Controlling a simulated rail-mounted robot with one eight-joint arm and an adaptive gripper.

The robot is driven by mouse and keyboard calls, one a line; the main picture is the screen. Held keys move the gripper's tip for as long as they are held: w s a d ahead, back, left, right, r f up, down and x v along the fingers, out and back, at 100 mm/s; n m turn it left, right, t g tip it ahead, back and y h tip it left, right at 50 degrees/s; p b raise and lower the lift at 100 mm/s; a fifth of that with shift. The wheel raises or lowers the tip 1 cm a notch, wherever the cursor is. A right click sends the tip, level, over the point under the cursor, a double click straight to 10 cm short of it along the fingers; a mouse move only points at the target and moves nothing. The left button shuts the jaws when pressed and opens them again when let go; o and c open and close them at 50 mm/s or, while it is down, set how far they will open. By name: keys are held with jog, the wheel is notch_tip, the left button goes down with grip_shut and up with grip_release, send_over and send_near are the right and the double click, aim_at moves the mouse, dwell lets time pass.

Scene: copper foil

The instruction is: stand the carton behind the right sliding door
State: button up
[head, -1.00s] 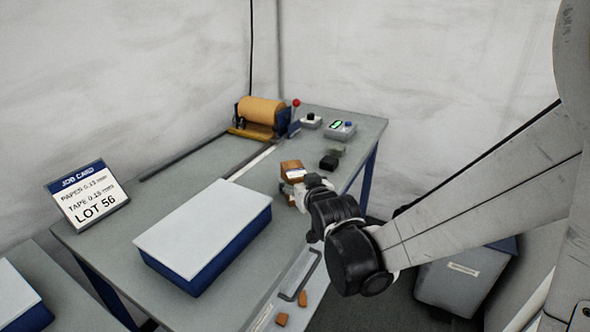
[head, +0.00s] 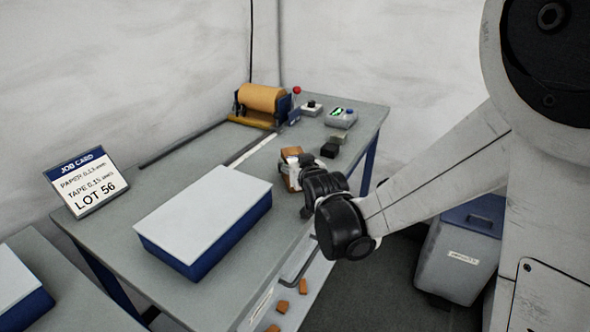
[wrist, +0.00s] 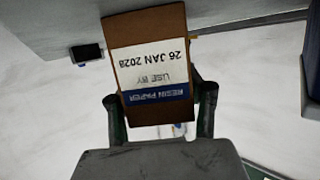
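The carton (head: 290,180) is a small brown box at the right part of the bench. In the wrist view the carton (wrist: 150,30) fills the middle, with a white and blue label reading resin paper, use by 26 Jan 2028. The view is upside down, so the carton is about upright. My gripper (head: 297,170) is at the carton, and its fingers (wrist: 160,105) lie along both sides of it, seemingly closed on it. Whether the carton's base touches the bench is unclear. I cannot clearly make out a sliding door; a pale panel with a loop handle (head: 298,266) shows at the bench front.
A blue box with a white top (head: 205,212) stands on the bench (head: 262,250) left of the carton. A black block (head: 329,150), switch boxes (head: 341,117) and a paper roll (head: 262,102) are farther back. Small orange-brown pieces (head: 282,307) lie at the front.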

jog(key=c, duration=0.7)
jog(key=shift+r, duration=0.15)
